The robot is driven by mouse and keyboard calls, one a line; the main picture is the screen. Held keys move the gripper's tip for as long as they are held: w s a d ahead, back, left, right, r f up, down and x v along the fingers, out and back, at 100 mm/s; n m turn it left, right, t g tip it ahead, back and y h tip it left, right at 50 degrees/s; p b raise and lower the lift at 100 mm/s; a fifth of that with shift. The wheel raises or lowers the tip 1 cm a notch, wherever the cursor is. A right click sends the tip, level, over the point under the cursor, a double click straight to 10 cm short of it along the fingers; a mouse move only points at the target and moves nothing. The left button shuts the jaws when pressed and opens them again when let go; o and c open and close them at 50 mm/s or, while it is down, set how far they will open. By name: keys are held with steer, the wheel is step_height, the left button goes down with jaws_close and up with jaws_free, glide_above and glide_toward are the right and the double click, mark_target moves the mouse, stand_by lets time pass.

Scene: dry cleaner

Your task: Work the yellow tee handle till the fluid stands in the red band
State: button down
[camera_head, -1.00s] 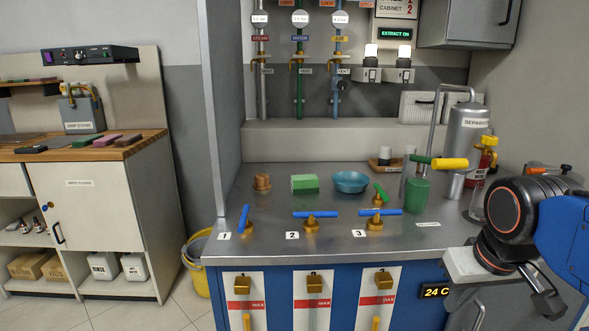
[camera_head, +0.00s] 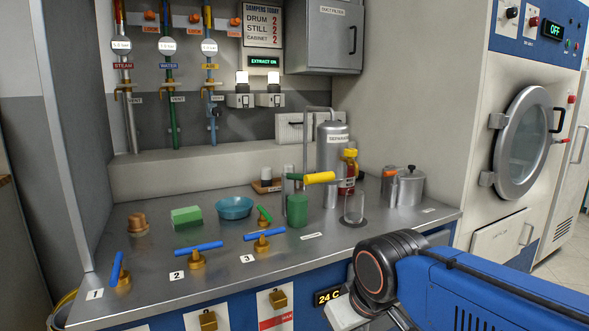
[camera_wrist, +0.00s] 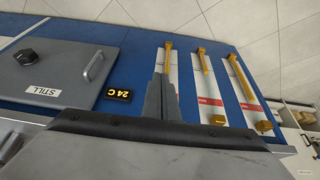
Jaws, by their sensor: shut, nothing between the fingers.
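My gripper (camera_wrist: 163,78) is shut and empty in front of that blue face, away from the yellow handle. In the head view my arm is at the lower right and its fingers are not visible.
Blue-handled brass valves numbered 1 (camera_head: 118,270), 2 (camera_head: 198,250) and 3 (camera_head: 263,238) line the counter's front. A green block (camera_head: 186,216), a blue bowl (camera_head: 234,207) and the grey separator (camera_head: 333,150) stand behind. A dryer (camera_head: 525,140) is at right.

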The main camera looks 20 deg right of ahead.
steer(key=w+d+r+n, duration=0.2)
steer(key=w+r+n, duration=0.1)
steer(key=w+r, duration=0.4)
steer(key=w+d+r+n+g, duration=0.1)
steer(key=w+r+n, duration=0.25)
steer(key=r, duration=0.65)
steer(key=w+d+r+n, duration=0.2)
steer(key=w+r+n, duration=0.1)
steer(key=w+r, duration=0.4)
step_height(320, 180, up, 16)
steer(key=n+g, duration=0.1)
steer(key=n, duration=0.8)
glide_above(321, 175)
steer(key=s, duration=0.3)
steer(key=shift+w+d+r+m, duration=0.1)
steer(key=shift+w+r+m, duration=0.05)
steer(key=shift+m, duration=0.1)
steer(key=x, duration=1.4)
steer(key=shift+s, duration=0.2)
